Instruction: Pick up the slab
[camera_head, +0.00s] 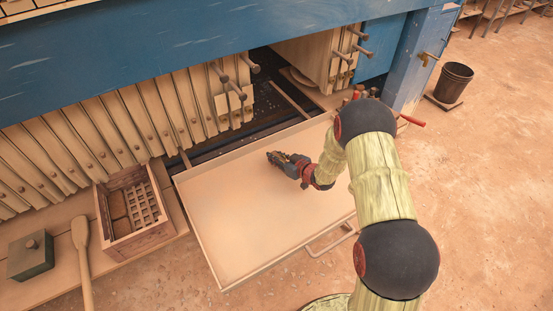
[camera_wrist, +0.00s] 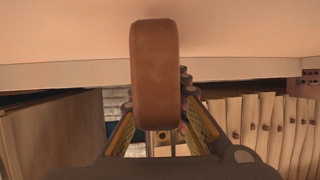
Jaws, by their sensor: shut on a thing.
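The slab (camera_wrist: 156,70) is a brown, rounded-edged block, seen upright and close up in the wrist view. My gripper (camera_wrist: 158,115) is shut on it, with one finger on each side of its lower part. In the head view my gripper (camera_head: 275,157) is over the back part of the wide tan tray (camera_head: 235,215). The slab cannot be made out clearly in the head view. Whether it touches the tray cannot be told.
The blue filter press (camera_head: 120,50) with tan plates stands behind the tray. A wooden box (camera_head: 130,213) with compartments, a paddle (camera_head: 83,255) and a dark green block (camera_head: 30,255) are at left. A black bucket (camera_head: 453,83) stands back right. Most of the tray is bare.

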